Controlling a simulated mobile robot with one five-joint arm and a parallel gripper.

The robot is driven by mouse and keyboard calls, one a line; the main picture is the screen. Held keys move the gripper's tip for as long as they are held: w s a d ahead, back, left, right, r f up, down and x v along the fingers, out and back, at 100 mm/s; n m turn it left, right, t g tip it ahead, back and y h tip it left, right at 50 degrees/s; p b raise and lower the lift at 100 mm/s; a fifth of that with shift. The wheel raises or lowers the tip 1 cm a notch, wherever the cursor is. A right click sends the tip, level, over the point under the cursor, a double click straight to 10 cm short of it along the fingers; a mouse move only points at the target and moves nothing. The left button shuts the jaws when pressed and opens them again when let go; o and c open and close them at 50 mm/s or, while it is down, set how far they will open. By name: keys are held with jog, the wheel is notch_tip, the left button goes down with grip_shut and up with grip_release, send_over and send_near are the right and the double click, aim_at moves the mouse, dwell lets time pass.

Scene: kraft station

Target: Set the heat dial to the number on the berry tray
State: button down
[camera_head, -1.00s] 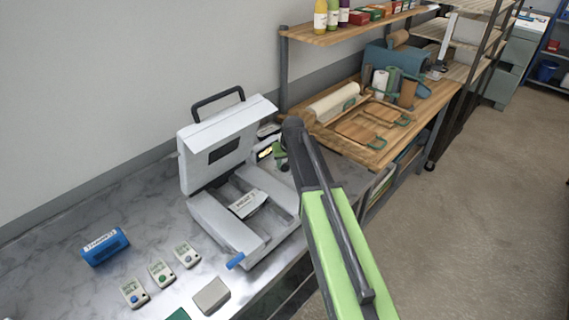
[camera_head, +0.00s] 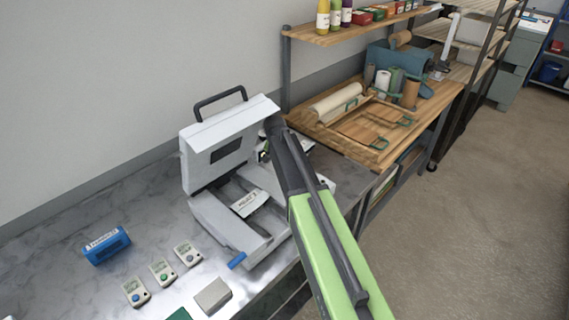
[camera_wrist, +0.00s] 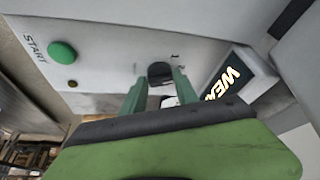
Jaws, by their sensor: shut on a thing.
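A dark round heat dial (camera_wrist: 160,73) sits on the machine's pale side panel in the wrist view. My gripper (camera_wrist: 159,84) is shut on the dial, with one green finger on each side of it. Small marks show around the dial, but the setting is not readable. In the head view, the white machine (camera_head: 215,133) stands with its lid up. A pale label (camera_head: 248,203) lies inside it; it seems to read "HEAT" and a digit, too small to be sure. I cannot make out a berry tray. My arm hides the dial in the head view.
A green START button (camera_wrist: 62,53) is left of the dial and a lit display (camera_wrist: 228,84) is at right. Small timers (camera_head: 163,271), a blue labelled block (camera_head: 106,245) and a grey box (camera_head: 213,295) lie on the counter. A wooden shelf unit (camera_head: 345,130) stands beyond.

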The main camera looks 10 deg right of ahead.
dwell(0.6)
jog(key=c, duration=0.9)
grip_release()
jog(key=p+v, duration=0.7)
jog(key=shift+r, duration=0.25)
jog(key=shift+s+f, duration=0.1)
